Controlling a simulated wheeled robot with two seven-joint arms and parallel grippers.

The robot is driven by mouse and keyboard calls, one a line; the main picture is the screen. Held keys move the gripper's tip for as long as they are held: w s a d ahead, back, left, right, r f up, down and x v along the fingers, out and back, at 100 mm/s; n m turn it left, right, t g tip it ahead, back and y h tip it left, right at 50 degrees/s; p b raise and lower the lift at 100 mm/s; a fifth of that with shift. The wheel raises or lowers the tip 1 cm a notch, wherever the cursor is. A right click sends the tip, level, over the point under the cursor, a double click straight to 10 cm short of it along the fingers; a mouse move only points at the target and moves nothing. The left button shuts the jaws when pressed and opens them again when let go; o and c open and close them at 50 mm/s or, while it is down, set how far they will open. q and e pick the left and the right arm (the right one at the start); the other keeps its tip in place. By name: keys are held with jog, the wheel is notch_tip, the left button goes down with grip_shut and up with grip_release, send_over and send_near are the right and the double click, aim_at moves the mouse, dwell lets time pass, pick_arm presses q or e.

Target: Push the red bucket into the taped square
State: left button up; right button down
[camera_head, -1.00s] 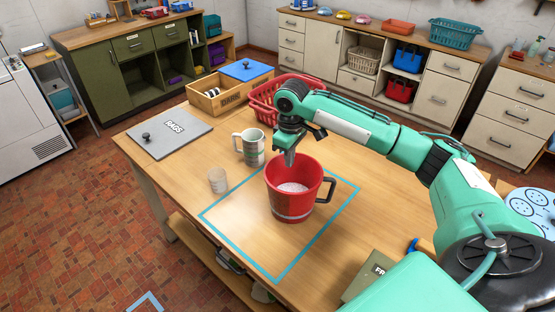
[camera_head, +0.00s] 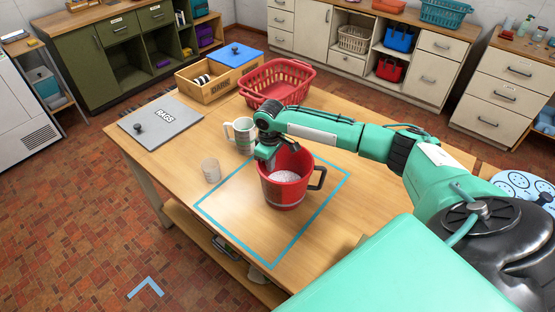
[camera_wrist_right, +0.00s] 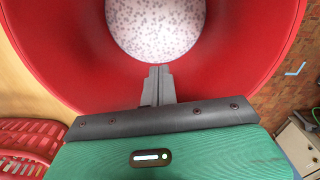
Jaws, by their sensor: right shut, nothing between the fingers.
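The red bucket (camera_head: 286,192), with a dark handle on its right, stands upright on the wooden table. Speckled pale contents show inside it. Its base appears within the blue taped square (camera_head: 233,240), towards the back; the bucket hides part of the tape. My right gripper (camera_head: 271,164) is shut and empty at the bucket's far left rim, pointing down. In the right wrist view the shut fingers (camera_wrist_right: 159,73) overlap the bucket's red inner wall (camera_wrist_right: 75,55); whether they touch it I cannot tell. My left gripper is not in view.
A clear cup (camera_head: 211,170) and a white patterned mug (camera_head: 241,135) stand left of the bucket. A red basket (camera_head: 277,82), a wooden box (camera_head: 208,93) and a grey lid (camera_head: 161,122) lie farther back. The table in front of the bucket is clear.

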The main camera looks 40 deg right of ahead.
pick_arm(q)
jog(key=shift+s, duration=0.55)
pick_arm(e)
jog(key=shift+w, duration=0.25)
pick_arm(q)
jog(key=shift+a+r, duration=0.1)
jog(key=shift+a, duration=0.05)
pick_arm(e)
jog(key=shift+w+a, duration=0.1)
jog(key=shift+a, duration=0.05)
jog(key=shift+w+a, duration=0.15)
jog(key=shift+w, duration=0.1)
pick_arm(q)
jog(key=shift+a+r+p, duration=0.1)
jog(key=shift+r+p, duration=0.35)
jog(key=shift+p, duration=0.05)
pick_arm(e)
jog(key=w, duration=0.1)
jog(key=w+a, duration=0.1)
jog(key=w, duration=0.1)
jog(key=shift+a, duration=0.2)
